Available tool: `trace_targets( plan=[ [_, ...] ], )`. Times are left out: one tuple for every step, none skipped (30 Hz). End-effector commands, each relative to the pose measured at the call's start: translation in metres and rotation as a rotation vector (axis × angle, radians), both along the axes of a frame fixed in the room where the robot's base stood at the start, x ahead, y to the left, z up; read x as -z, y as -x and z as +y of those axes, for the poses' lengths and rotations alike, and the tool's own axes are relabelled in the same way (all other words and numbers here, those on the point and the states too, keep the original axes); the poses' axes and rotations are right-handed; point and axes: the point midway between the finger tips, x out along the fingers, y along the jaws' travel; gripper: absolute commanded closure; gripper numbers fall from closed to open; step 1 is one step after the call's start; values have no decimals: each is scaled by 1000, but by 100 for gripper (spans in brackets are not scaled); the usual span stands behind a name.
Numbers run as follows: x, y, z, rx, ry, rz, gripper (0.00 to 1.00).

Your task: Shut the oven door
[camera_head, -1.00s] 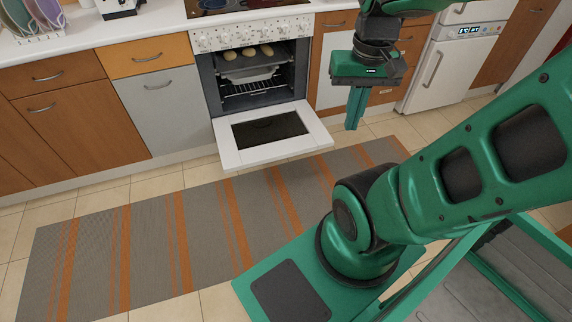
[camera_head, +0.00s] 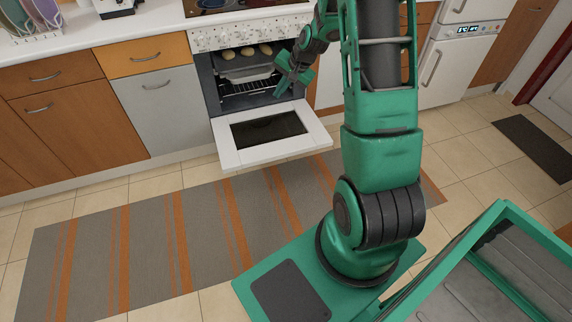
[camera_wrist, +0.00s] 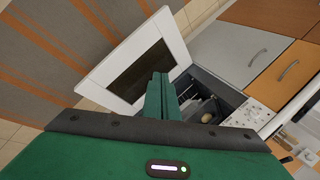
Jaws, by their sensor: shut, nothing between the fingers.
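The white oven (camera_head: 232,39) stands in the counter row in the head view. Its door (camera_head: 224,139) hangs open, folded down and out over the floor, with a dark window in its middle. A tray with several pale rolls (camera_head: 247,51) sits inside on a rack. My gripper (camera_head: 284,86) is in front of the right part of the oven opening, above the door. In the wrist view my gripper (camera_wrist: 159,82) is shut and empty, and its fingers overlap the door (camera_wrist: 112,94) near its hinge side. I cannot tell whether they touch it.
A striped rug (camera_head: 140,240) lies on the tiles before the oven. A grey dishwasher front (camera_head: 165,115) and wooden cabinets (camera_head: 50,120) are left of the oven. A white fridge (camera_head: 450,70) stands to the right. A dark mat (camera_head: 537,143) lies farther right.

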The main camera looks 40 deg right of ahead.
Motion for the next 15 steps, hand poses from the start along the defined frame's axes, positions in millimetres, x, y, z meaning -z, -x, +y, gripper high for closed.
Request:
trace_targets(
  plan=[
    [19,-12,-1,30,-35,-13,100],
    [27,-20,-2,51,-58,-26,100],
    [39,-30,-2,78,-88,-42,100],
    [48,-37,-2,100,-110,-56,100],
    [57,-44,-2,121,-135,-69,100],
    [69,-52,-2,151,-168,-85,100],
    [79,-58,-3,174,-193,-96,100],
    [88,-64,-3,197,-219,-109,100],
    [100,-71,-4,230,-255,-124,100],
    [110,-76,-4,255,-280,-135,100],
    [119,-80,-4,278,-308,-145,100],
    [131,-86,-5,313,-345,-161,100],
    [141,-90,-5,340,-372,-170,100],
    [150,-93,-6,367,-401,-182,100],
    [163,-97,-7,404,-440,-195,100]
  ],
)
